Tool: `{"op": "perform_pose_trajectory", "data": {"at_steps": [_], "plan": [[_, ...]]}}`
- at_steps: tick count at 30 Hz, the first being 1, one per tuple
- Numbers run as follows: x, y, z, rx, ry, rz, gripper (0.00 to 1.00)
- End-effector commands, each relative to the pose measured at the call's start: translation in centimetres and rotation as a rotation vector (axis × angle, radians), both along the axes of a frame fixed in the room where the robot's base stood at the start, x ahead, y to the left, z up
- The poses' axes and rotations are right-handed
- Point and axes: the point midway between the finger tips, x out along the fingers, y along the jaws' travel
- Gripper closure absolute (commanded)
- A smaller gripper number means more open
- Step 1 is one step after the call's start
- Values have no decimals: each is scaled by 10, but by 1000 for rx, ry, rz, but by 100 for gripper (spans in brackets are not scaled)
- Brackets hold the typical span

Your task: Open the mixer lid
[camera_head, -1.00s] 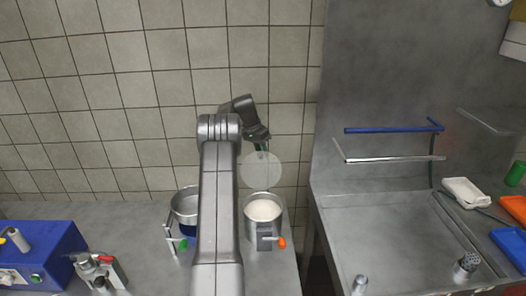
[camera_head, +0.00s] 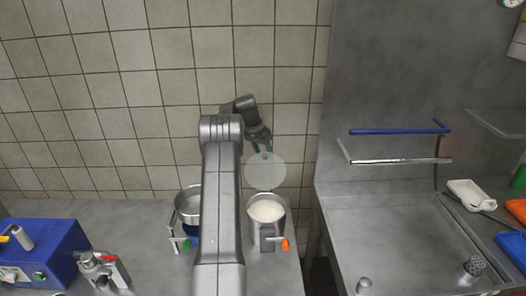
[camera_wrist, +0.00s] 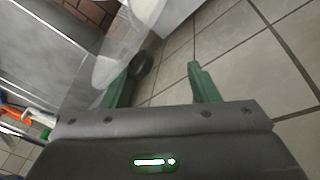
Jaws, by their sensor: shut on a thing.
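The mixer is a metal pot (camera_head: 252,232) on the counter, with a white filling (camera_head: 267,210) showing in its open top and an orange-tipped handle at its side. Its lid (camera_head: 265,172) is a translucent pale disc, tilted up and clear of the pot's opening. My gripper (camera_head: 262,146) has green fingers and is above the lid at its upper edge. In the wrist view the lid (camera_wrist: 112,58) and a dark round knob (camera_wrist: 142,66) lie by the left finger of my gripper (camera_wrist: 160,78), which is shut on the lid. The exact contact is partly hidden.
A second metal pot (camera_head: 187,205) with a green-tipped handle stands left of the mixer, partly behind my arm. A blue machine (camera_head: 45,250) is at the far left. A tiled wall (camera_head: 110,100) stands behind. A metal sink (camera_head: 400,230) is to the right.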

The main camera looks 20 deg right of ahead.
Motion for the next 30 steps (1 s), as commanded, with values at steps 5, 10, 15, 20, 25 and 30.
{"op": "perform_pose_trajectory", "data": {"at_steps": [5, 10, 15, 20, 25, 30], "plan": [[-2, 9, -4, 17, 15, -1, 51], [2, 18, 34, 10, 2, 4, 51], [3, 27, 78, 5, -5, 3, 51], [3, 35, 110, 1, -6, 4, 51], [4, 39, 130, -1, -6, 4, 51], [3, 40, 136, -1, -5, 3, 51]]}}
